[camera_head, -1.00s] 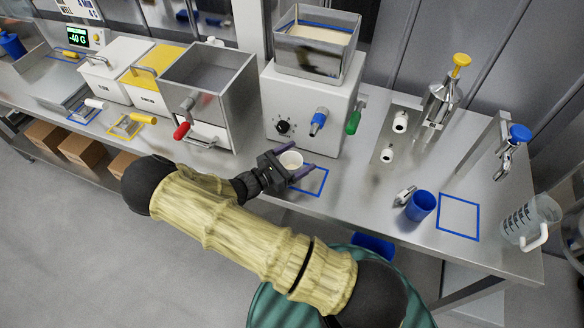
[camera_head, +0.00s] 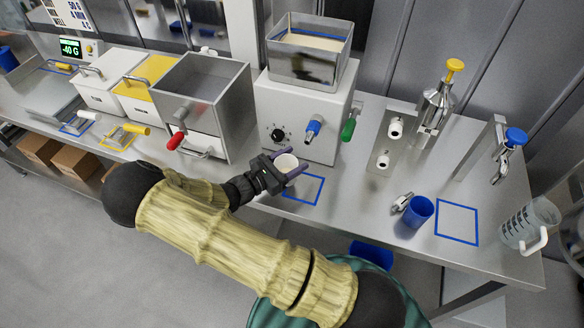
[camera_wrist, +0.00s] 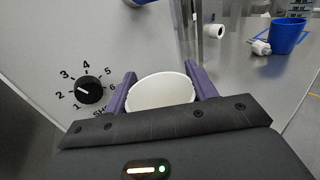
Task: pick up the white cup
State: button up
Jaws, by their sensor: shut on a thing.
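The white cup (camera_head: 286,162) is between the two purple fingers of my gripper (camera_head: 289,165), in front of the white machine with the dial. In the wrist view the cup (camera_wrist: 161,91) fills the gap between the fingers of my gripper (camera_wrist: 163,90), which are shut on its sides. The cup looks upright with its rim up; its lower part is hidden by my gripper. It is beside the blue square outline (camera_head: 303,189) on the counter. I cannot tell whether its base touches the counter.
The white machine (camera_head: 300,115) with a dial, blue handle and green handle (camera_head: 348,130) stands close behind the cup. A grey hopper box with a red handle (camera_head: 176,141) is at left. A blue cup (camera_head: 419,210) and a clear jug (camera_head: 530,222) stand at right. Counter between them is mostly clear.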

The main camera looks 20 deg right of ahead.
jog(key=s+a+r+b, duration=0.4)
jog(key=s+a, duration=0.7)
jog(key=s, duration=0.5)
jog(key=shift+a, duration=0.25)
